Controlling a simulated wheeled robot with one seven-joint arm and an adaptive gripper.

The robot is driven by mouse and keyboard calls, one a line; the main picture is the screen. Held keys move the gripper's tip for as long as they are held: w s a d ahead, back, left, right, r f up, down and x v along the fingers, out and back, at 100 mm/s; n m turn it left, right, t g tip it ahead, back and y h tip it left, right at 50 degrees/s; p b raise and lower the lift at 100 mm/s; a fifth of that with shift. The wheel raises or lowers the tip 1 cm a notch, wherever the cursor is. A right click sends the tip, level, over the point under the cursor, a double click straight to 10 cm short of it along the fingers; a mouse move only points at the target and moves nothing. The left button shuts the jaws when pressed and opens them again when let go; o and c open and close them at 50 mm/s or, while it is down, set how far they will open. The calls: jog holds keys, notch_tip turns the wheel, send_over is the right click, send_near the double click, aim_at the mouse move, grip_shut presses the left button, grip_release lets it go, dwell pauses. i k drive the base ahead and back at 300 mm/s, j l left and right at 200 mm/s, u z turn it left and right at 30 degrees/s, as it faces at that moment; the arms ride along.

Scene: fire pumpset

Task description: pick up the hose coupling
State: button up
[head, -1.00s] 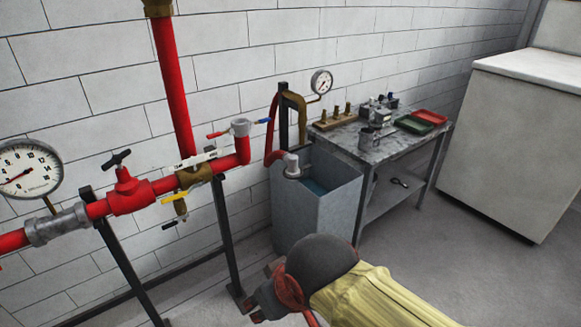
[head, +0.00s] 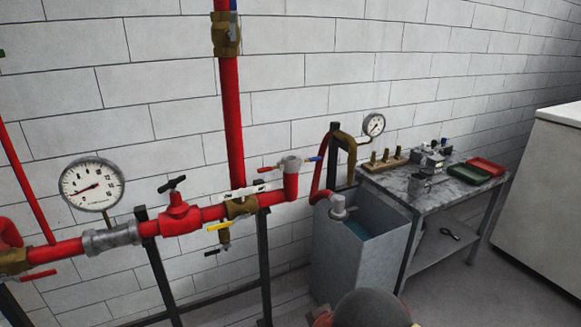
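The hose coupling (head: 340,207) is a pale grey fitting at the end of a short red hose (head: 319,180). It hangs at the left upper edge of an open grey metal tank (head: 367,255). I cannot tell whether it touches the rim. Only the rounded dark top of my arm and a bit of red show at the bottom edge, in front of and below the tank. My gripper's fingers are out of the frame, so their state is hidden. Nothing of mine is at the coupling.
Red piping with a valve (head: 177,212) and a pressure gauge (head: 92,184) runs along the wall at left on dark posts. A similar grey fitting (head: 290,164) tops the pipe's end. A metal table (head: 400,189) with tools and trays stands right of the tank. Floor is open at lower right.

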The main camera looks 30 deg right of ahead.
aim_at(339, 211)
jog(key=i+l+z, duration=0.35)
jog(key=i, duration=0.5)
jog(key=i+z, duration=0.3)
jog(key=i, duration=0.5)
jog(key=l, duration=0.05)
